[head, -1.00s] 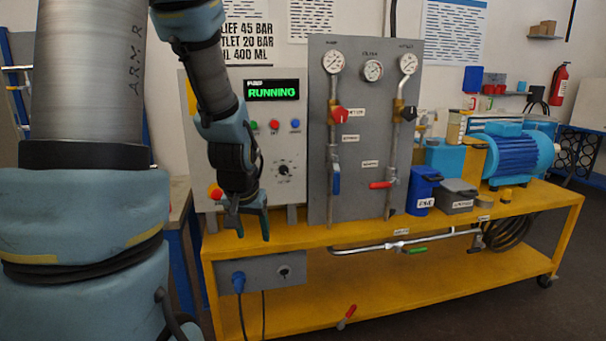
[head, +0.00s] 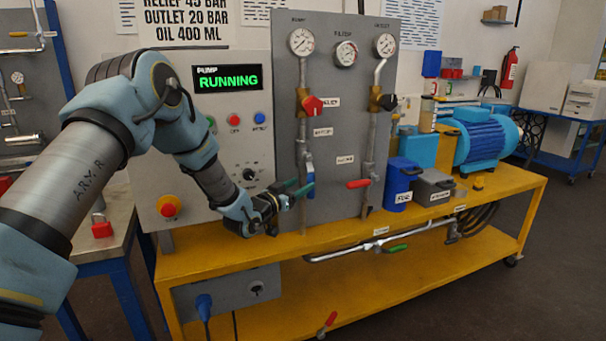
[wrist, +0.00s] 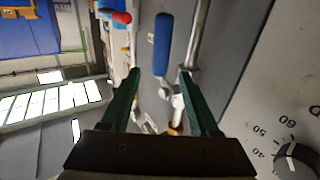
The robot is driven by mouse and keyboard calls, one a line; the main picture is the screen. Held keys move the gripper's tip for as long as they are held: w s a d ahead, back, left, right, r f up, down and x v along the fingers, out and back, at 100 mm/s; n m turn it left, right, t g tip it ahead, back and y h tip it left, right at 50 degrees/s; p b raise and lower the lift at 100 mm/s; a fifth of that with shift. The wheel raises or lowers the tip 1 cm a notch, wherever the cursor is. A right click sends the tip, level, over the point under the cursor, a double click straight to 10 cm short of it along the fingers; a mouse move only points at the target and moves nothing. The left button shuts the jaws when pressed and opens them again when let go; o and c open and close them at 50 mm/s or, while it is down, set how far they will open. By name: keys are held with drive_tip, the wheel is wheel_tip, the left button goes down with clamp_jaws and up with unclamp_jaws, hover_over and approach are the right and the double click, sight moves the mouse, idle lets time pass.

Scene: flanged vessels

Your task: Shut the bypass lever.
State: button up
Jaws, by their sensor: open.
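The small lever labels are too blurred to read, so I cannot tell by name which lever is the bypass. A blue-handled lever (head: 310,170) hangs down along the left pipe of the grey panel. A red-handled lever (head: 358,184) sticks out sideways from the right pipe. A green-handled lever (head: 397,248) lies along the low horizontal pipe. My gripper (head: 296,190) is open beside the blue lever. In the wrist view the blue handle (wrist: 163,45) shows ahead between the open green fingers (wrist: 160,78), and the red handle (wrist: 121,17) is off to the left.
The control box with the "RUNNING" display (head: 228,78) stands left of the panel. A red knob (head: 312,105) sits on the left pipe above the blue lever. Blue and grey containers (head: 403,180) and a blue motor (head: 487,140) stand to the right on the yellow bench (head: 225,255).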

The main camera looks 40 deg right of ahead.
drive_tip(key=p+x, duration=0.2)
drive_tip(key=x, duration=0.7)
drive_tip(key=shift+d, duration=0.2)
drive_tip(key=shift+c, duration=0.2)
clamp_jaws()
idle(1.0)
